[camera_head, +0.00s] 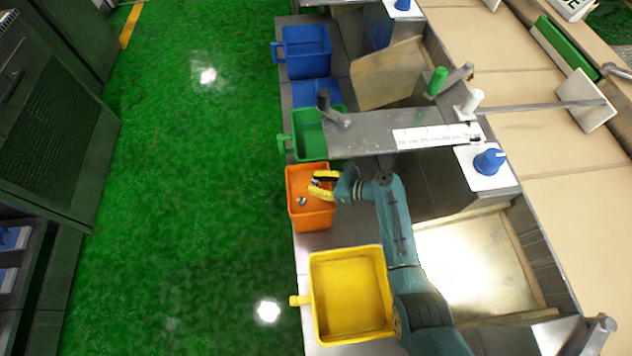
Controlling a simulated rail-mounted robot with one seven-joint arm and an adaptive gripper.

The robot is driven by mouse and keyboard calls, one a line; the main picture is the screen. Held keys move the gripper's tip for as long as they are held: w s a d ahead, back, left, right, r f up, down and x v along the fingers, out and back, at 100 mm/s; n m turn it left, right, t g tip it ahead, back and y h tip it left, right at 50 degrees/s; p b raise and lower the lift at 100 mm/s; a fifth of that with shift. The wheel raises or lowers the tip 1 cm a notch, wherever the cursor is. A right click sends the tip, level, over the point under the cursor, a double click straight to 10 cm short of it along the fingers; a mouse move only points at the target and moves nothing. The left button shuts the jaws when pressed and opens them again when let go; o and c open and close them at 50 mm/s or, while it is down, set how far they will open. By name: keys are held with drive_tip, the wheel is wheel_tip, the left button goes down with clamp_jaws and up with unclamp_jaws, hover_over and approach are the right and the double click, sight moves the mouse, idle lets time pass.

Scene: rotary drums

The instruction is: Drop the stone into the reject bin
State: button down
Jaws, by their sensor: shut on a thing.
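My gripper (313,184), with yellow fingers, is over the orange bin (309,222) and points left. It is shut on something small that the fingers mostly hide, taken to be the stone. A small grey spot (301,201) shows against the orange bin just below the fingertips; I cannot tell whether it is the stone or something inside the bin. No label on the bins is readable, so I cannot tell by marking which one is the reject bin.
A yellow bin (319,296) stands in front of the orange one, and a green bin (310,141) behind it. Blue bins (306,52) are farther back. A metal shelf (370,137) with a white label strip lies close behind my arm. Open green floor is at left.

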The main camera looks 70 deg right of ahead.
drive_tip(key=shift+f, duration=0.2)
drive_tip(key=c, duration=0.9)
unclamp_jaws()
drive_tip(key=shift+o, duration=0.2)
drive_tip(key=v, duration=0.7)
drive_tip(key=shift+s, duration=0.25)
drive_tip(key=shift+r, duration=0.1)
